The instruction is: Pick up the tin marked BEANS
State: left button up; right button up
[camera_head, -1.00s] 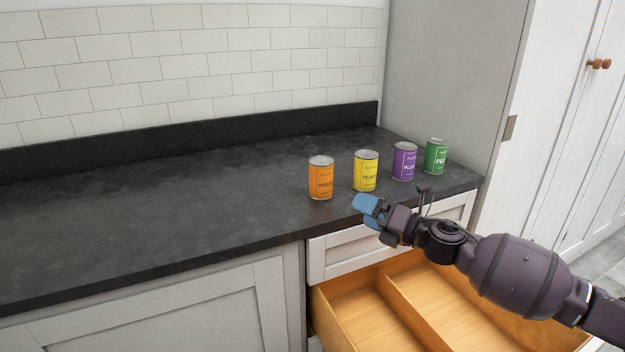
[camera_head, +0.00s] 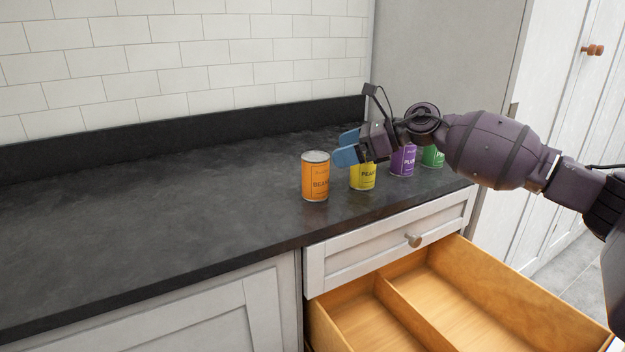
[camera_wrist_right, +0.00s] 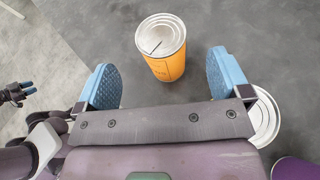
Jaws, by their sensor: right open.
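The orange tin (camera_head: 315,177), its label reading BEAN with the end hard to make out, stands upright near the counter's front edge. My right gripper (camera_head: 346,153) is open and empty, just right of it and near its top height, pointing left. In the right wrist view the orange tin (camera_wrist_right: 163,49) lies ahead of the gap between the blue fingers (camera_wrist_right: 164,82), apart from both. A small dark part at the left of the wrist view looks like my left gripper (camera_wrist_right: 24,91); its fingers are too small to judge.
A yellow tin (camera_head: 362,178), partly hidden by my right gripper, stands right of the orange one. A purple tin (camera_head: 403,163) and a green tin (camera_head: 433,157) stand farther right, partly hidden by my arm. The counter left is clear. A drawer (camera_head: 480,300) is open below.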

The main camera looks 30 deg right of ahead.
aim_at(317, 156)
jog(key=shift+w+a+f, duration=0.35)
jog(key=shift+w+f, duration=0.05)
jog(key=shift+w+a, duration=0.25)
jog(key=shift+a, duration=0.05)
jog(key=shift+w+a+f+b, duration=0.15)
jog(key=shift+w+a+b, duration=0.05)
jog(key=shift+b, duration=0.15)
jog(key=b+x, duration=0.1)
jog(key=x, duration=0.3)
jog(key=shift+d, duration=0.1)
jog(key=shift+w+a, duration=0.25)
jog(key=shift+a, duration=0.1)
pick_arm(q)
jog(key=shift+w+d+r+m, duration=0.1)
jog(key=shift+w+d+m, duration=0.1)
jog(key=shift+w, duration=0.2)
jog(key=shift+w+d+r+m, duration=0.1)
jog(key=shift+w+d+m, duration=0.1)
jog(key=shift+w, duration=0.2)
jog(key=shift+a, duration=0.1)
jog(key=shift+s+f, duration=0.25)
jog(key=shift+f, duration=0.05)
pick_arm(e)
jog(key=c, duration=1.2)
